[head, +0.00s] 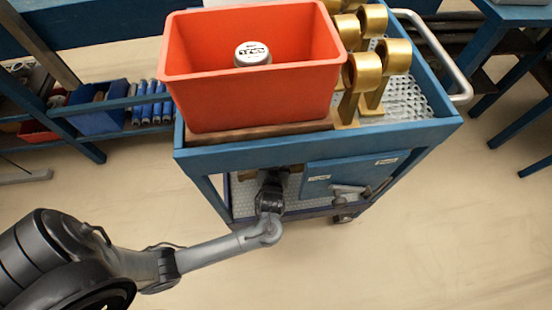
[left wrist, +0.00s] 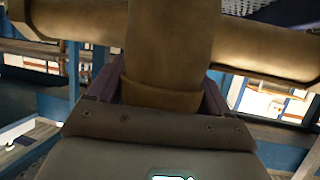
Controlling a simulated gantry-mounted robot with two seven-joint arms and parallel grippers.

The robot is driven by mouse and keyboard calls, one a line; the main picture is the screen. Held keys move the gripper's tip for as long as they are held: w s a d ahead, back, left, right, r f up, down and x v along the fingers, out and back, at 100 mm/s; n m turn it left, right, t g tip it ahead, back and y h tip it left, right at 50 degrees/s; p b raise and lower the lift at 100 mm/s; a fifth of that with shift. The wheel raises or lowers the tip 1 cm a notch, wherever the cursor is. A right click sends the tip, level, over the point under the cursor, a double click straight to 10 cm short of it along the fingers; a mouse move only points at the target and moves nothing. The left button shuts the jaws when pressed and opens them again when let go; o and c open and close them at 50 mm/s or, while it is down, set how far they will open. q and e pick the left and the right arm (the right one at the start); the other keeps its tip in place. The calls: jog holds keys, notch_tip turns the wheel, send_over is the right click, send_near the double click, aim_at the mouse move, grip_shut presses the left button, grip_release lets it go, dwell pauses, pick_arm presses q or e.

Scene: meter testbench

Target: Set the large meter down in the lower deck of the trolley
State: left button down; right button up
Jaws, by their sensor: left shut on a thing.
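The large meter (left wrist: 170,40) fills the upper part of the left wrist view as a brass-brown body with thick pipe ends to left and right. My left gripper (left wrist: 160,100) is shut on its neck, with a finger on each side. In the head view, my left gripper (head: 270,195) reaches in under the upper deck of the blue trolley (head: 320,146), over the lower deck (head: 242,204). Only small brown parts of the meter (head: 293,181) show there; the upper deck hides the rest. I cannot tell whether the meter touches the lower deck. My right gripper is out of view.
The upper deck carries a red-orange crate (head: 255,98) with a small round meter (head: 252,54) and several gold stands (head: 361,73). A blue box (head: 345,178) with a handle is on the right under the upper deck. The floor in front is clear.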

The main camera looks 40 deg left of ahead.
pick_arm(q)
jog(key=shift+w+f+b, duration=0.1)
jog(key=shift+f+b, duration=0.3)
jog(key=shift+f, duration=0.45)
jog(key=shift+f+b, duration=1.1)
jog(key=shift+f, duration=0.85)
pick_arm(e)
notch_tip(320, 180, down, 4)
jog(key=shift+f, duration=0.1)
pick_arm(q)
jog(key=shift+f+b, duration=0.4)
jog(key=shift+f, duration=0.15)
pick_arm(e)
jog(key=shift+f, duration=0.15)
pick_arm(q)
grip_release()
jog(key=shift+f, duration=0.15)
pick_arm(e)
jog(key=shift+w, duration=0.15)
